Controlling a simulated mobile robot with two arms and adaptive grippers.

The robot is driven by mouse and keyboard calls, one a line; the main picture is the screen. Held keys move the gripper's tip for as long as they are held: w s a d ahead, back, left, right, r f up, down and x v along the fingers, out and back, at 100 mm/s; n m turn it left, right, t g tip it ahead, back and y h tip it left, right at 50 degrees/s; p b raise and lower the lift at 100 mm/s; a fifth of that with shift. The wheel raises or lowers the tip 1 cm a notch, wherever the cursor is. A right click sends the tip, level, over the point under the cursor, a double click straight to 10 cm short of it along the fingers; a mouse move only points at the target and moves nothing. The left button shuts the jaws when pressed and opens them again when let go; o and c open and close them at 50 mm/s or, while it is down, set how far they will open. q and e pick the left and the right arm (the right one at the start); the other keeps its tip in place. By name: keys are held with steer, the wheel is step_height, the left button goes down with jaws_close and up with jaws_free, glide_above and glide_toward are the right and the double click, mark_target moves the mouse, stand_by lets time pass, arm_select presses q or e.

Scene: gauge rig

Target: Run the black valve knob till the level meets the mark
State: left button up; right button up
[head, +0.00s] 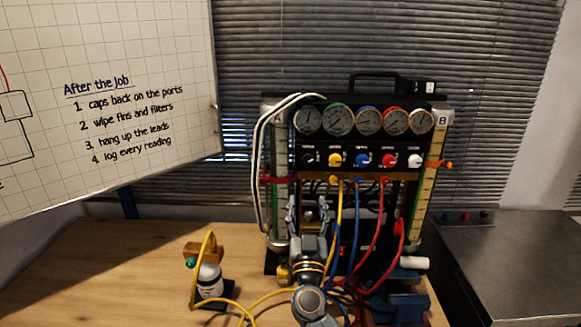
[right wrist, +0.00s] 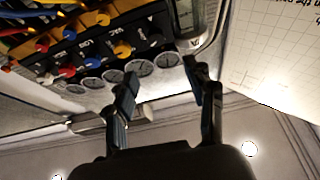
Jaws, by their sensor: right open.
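The black valve knob (head: 308,159) is the leftmost of the row of knobs under the gauges on the rig. In the right wrist view, which is turned over, the black knob (right wrist: 153,40) shows beyond my fingertips. My right gripper (head: 307,213) is open and empty, in front of the rig and below the knob in the head view. Its two spread fingers (right wrist: 160,74) are apart from the knob. Level column A (head: 282,210) stands at the rig's left with a red marker (head: 278,179). Column B (head: 431,180) has an orange marker (head: 441,164). The liquid levels are too small to read surely.
Yellow, blue and red hoses (head: 378,230) hang from the ports, right of my gripper. A small bottle (head: 209,279) stands at the left on the wooden table (head: 120,280). A whiteboard (head: 110,150) is at the left. The table's left part is mostly clear.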

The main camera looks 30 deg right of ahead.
mark_target(308, 163)
steer(key=shift+g, duration=0.3)
steer(key=p+x, duration=0.1)
steer(key=x, duration=1.2)
steer(key=shift+w+d, duration=0.25)
steer(key=shift+d, duration=0.1)
